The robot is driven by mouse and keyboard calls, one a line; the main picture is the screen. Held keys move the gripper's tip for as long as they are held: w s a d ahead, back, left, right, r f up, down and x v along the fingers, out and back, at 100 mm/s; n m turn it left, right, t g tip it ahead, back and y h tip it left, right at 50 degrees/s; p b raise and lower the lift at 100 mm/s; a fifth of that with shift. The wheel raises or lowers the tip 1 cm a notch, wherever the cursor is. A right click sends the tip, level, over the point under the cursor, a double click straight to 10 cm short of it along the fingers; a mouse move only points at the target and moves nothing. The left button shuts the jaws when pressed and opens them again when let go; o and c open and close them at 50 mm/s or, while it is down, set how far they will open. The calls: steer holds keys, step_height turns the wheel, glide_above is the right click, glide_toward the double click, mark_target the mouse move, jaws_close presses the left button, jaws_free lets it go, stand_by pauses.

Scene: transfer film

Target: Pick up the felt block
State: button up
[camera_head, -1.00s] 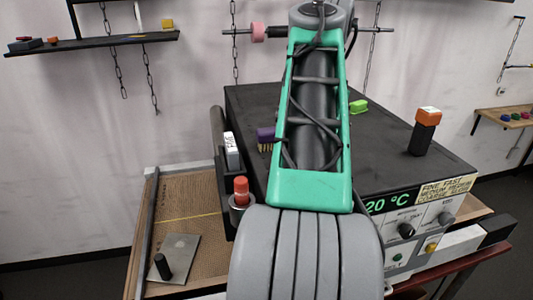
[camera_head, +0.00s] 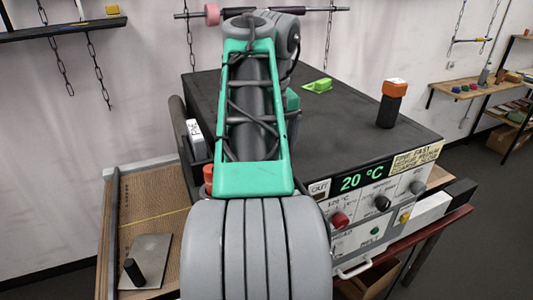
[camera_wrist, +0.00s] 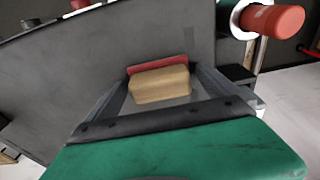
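In the camera_wrist view, a block with a tan body and a red strip along its far edge, which looks like the felt block (camera_wrist: 160,84), lies over a dark grey surface. My gripper (camera_wrist: 163,80) has one finger on each side of it, with narrow gaps visible. The fingers look open, and I cannot tell whether either touches the block. In the camera_head view my own arm hides the gripper and this block.
The black-topped machine (camera_head: 340,120) carries a green piece (camera_head: 318,86) and an orange-capped black block (camera_head: 391,104). A white labelled block (camera_head: 195,138) stands at its left edge. A red cylinder (camera_wrist: 272,20) is close on the right in the camera_wrist view.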

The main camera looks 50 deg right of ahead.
steer(key=c, duration=1.4)
step_height(320, 180, up, 10)
steer(key=p, duration=0.3)
steer(key=shift+c, duration=0.2)
steer(key=o, duration=1)
steer(key=c, duration=0.6)
steer(key=shift+s, duration=0.1)
